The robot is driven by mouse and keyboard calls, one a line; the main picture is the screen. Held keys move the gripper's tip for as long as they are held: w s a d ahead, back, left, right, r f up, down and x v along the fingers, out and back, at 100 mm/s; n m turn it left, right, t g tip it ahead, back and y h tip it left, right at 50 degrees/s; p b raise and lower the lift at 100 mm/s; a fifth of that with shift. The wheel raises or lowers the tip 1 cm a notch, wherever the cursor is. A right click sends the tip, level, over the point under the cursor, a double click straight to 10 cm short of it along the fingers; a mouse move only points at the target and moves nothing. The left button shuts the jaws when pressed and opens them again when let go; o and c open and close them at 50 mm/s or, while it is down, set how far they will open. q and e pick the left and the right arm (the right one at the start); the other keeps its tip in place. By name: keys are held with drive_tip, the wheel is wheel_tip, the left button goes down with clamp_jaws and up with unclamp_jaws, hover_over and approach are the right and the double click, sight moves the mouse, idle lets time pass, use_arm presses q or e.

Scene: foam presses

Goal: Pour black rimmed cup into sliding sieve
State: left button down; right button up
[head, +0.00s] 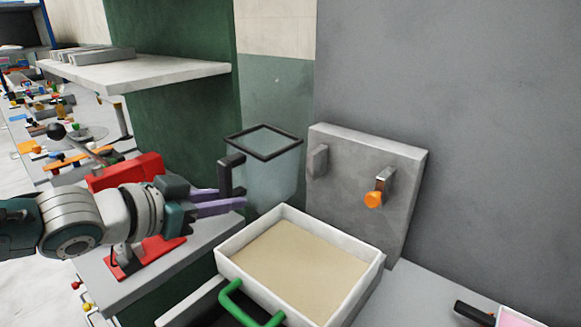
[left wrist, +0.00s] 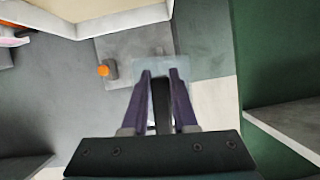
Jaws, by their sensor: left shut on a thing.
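The black rimmed cup (head: 272,178) is a clear, square-mouthed vessel with a black rim and a black side handle. My left gripper (head: 234,203) is shut on its handle and holds it about upright, behind and left of the sieve. In the left wrist view the handle (left wrist: 162,108) stands between the fingers (left wrist: 160,75), with the pale cup (left wrist: 180,68) beyond. I cannot make out any contents in the cup. The sliding sieve (head: 350,293) is a white-walled tray with a sand-coloured bed and a green front handle. My right gripper is not in view.
A grey block (head: 400,220) with two lugs and an orange knob (head: 373,199) stands behind the sieve. A red device (head: 125,172) is behind my left arm. A white shelf (head: 150,75) juts out at upper left. A pink, black-handled thing (head: 515,318) lies at lower right.

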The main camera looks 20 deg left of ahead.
sight(223, 183)
use_arm(q)
drive_tip(key=shift+s+d+r+n+h, duration=0.1)
drive_tip(key=shift+d+r+n+h, duration=0.05)
drive_tip(key=shift+d+n+h, duration=0.2)
wheel_tip(223, 183, up, 3)
drive_tip(key=p, duration=0.3)
drive_tip(key=shift+r, duration=0.1)
